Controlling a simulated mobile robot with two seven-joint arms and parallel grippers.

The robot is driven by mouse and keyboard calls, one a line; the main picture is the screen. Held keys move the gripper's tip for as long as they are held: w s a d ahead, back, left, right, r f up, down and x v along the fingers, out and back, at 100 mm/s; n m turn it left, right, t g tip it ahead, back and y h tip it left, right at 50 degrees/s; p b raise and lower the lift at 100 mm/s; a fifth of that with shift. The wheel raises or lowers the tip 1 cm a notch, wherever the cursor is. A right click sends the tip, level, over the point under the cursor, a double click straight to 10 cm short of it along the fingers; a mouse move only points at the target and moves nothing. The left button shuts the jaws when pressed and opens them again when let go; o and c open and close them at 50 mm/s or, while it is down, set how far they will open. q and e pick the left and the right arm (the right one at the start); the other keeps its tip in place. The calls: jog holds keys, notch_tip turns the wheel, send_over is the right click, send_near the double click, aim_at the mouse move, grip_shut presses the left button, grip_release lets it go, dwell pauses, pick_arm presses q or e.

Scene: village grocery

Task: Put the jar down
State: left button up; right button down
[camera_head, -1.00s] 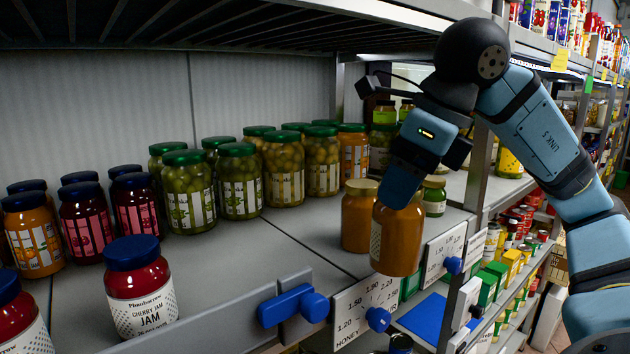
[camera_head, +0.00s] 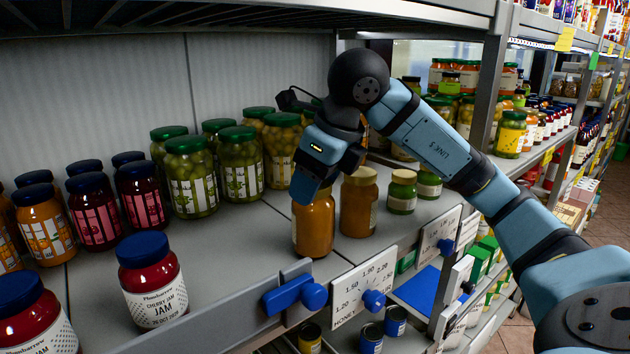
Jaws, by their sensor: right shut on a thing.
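The jar (camera_head: 314,228) is an orange-brown honey jar near the shelf's front edge. My right gripper (camera_head: 312,192) comes down over it from above and is shut on its top, hiding the lid. The jar is upright, its base at the level of the shelf (camera_head: 240,238); I cannot tell whether it bears on the shelf. A similar honey jar with a gold lid (camera_head: 358,203) stands just to its right. My left gripper is not in view.
Green-lidded olive jars (camera_head: 190,178) stand behind to the left. A blue-lidded cherry jam jar (camera_head: 151,280) stands at the front left. Price tags (camera_head: 364,287) line the front edge. Bare shelf lies left of the held jar.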

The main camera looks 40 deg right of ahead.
jog(key=shift+f, duration=0.2)
jog(key=shift+f, duration=0.15)
jog(key=shift+c, duration=1.4)
grip_release()
